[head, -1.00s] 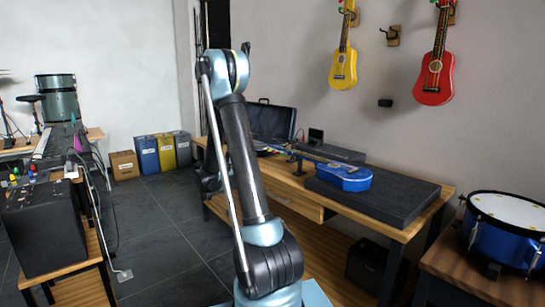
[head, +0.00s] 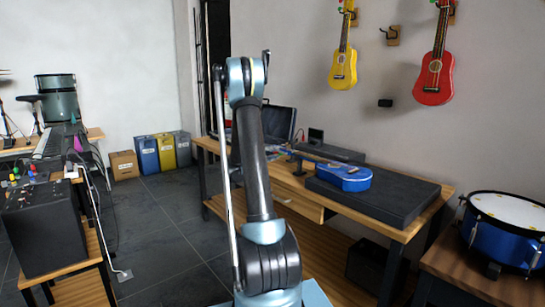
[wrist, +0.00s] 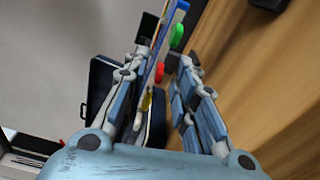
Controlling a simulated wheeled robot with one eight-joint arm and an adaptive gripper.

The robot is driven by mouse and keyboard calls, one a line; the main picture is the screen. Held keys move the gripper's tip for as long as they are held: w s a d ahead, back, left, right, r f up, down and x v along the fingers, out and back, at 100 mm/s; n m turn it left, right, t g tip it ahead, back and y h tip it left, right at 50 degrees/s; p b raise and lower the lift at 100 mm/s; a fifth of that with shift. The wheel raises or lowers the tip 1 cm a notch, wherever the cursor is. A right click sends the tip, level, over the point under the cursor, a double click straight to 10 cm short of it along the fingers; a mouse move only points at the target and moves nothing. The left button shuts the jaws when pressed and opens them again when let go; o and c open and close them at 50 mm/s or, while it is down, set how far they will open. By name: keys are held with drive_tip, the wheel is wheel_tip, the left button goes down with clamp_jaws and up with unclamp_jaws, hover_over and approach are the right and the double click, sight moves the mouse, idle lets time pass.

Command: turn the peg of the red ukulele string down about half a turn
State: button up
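A blue ukulele (head: 345,178) lies on a dark pad (head: 395,201) on the wooden bench, its neck pointing left. In the wrist view its headstock (wrist: 168,22) runs between the fingers of my gripper (wrist: 164,62). A red peg (wrist: 159,72) sits between the fingers, with a green peg (wrist: 176,36) farther out and a yellow peg (wrist: 146,100) nearer the palm. My gripper is open, with gaps on both sides of the red peg. In the head view my gripper is mostly hidden behind my arm.
An open black case (head: 279,122) stands at the back of the bench (head: 405,235). A blue drum (head: 505,230) is at the right. A yellow ukulele (head: 343,70) and a red ukulele (head: 434,77) hang on the wall. The floor (head: 165,225) left of the bench is clear.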

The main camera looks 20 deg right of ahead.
drive_tip(key=shift+w+d, duration=0.1)
drive_tip(key=shift+d, duration=0.1)
clamp_jaws()
drive_tip(key=shift+m, duration=0.3)
drive_tip(key=shift+m, duration=0.5)
